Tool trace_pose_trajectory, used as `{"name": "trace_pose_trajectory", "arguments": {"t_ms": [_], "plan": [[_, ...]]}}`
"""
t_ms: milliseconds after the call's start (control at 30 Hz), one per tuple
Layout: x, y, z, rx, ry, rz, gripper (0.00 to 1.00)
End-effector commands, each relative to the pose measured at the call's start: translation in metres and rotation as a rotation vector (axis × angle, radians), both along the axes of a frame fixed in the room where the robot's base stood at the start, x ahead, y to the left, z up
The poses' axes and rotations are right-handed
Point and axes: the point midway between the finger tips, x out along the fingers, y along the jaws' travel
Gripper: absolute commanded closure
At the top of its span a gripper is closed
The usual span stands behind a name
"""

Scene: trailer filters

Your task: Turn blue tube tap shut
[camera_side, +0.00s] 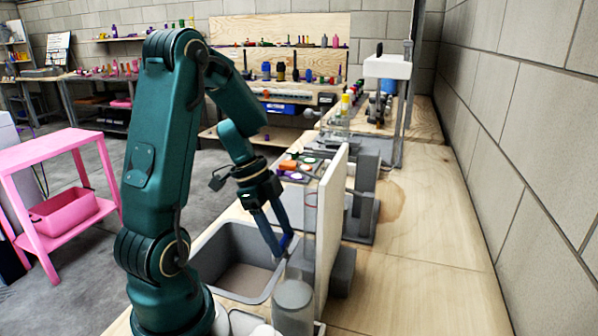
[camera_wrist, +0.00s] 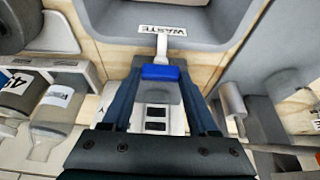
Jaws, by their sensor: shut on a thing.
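The blue tap handle (camera_wrist: 160,72) sits between the fingertips of my gripper (camera_wrist: 161,76) in the wrist view. My gripper is shut on it, one finger at each side. A pale tube (camera_wrist: 162,46) runs from the handle toward the grey waste basin (camera_wrist: 108,20). In the side view my gripper (camera_side: 281,247) points down at the basin's right edge, and the blue handle (camera_side: 287,241) shows small and partly hidden by the fingers. The angle of the handle is hard to read there. The basin (camera_side: 213,243) looks empty.
An upright pale panel (camera_side: 331,225) stands close to the right of my gripper. In the wrist view, labelled bottles (camera_wrist: 50,120) are at left and a grey cylinder (camera_wrist: 232,99) at right. The wooden bench (camera_side: 425,255) is clear at right.

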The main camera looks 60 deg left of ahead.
Motion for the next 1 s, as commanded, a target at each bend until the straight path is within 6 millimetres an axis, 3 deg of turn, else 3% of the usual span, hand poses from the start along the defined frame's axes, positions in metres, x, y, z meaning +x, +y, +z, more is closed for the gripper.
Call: {"name": "trace_pose_trajectory", "arguments": {"t_ms": [67,100,167,500,800,1000], "plan": [[0.0,0.0,0.001,0.003,-0.001,-0.004,0.96],[0.0,0.0,0.001,0.003,-0.001,-0.004,0.29],[0.0,0.0,0.0,0.002,-0.001,-0.003,0.1],[0.0,0.001,0.003,0.002,-0.003,-0.001,0.1],[-0.009,0.012,0.037,0.005,-0.006,-0.001,0.1],[-0.014,0.015,0.048,0.003,-0.002,-0.002,0.1]]}}
